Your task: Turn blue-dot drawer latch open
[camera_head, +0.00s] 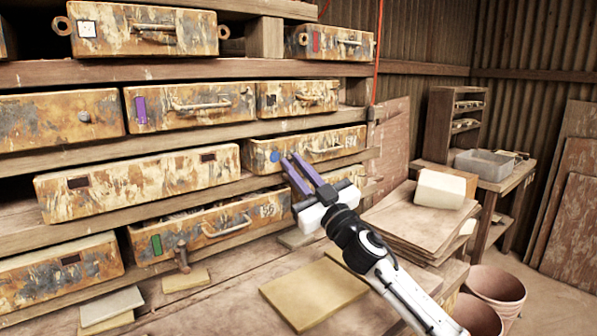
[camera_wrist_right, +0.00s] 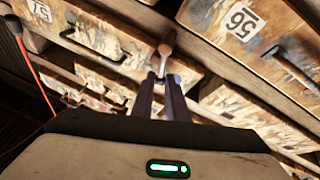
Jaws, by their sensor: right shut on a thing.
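The blue-dot drawer (camera_head: 335,142) is a worn cream and rust drawer with a blue dot (camera_head: 275,156) at its left end and a bar handle (camera_head: 322,148). My right gripper (camera_head: 292,160) reaches its front just right of the dot, with purple fingers. In the right wrist view, the gripper (camera_wrist_right: 162,78) is shut on the drawer latch (camera_wrist_right: 167,45). The latch has a brown grip that sticks out beyond the fingertips, and its base is partly hidden by them. The blue dot (camera_wrist_right: 177,79) shows beside the fingertips. My left gripper is not in view.
The green-marked drawer (camera_head: 200,232) below stands partly open, with a hanging latch (camera_head: 182,258). A wooden shelf edge (camera_head: 230,186) runs between the rows. Boards and a pale block (camera_head: 440,188) lie at right. A yellow tile (camera_head: 312,293) lies on the bench.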

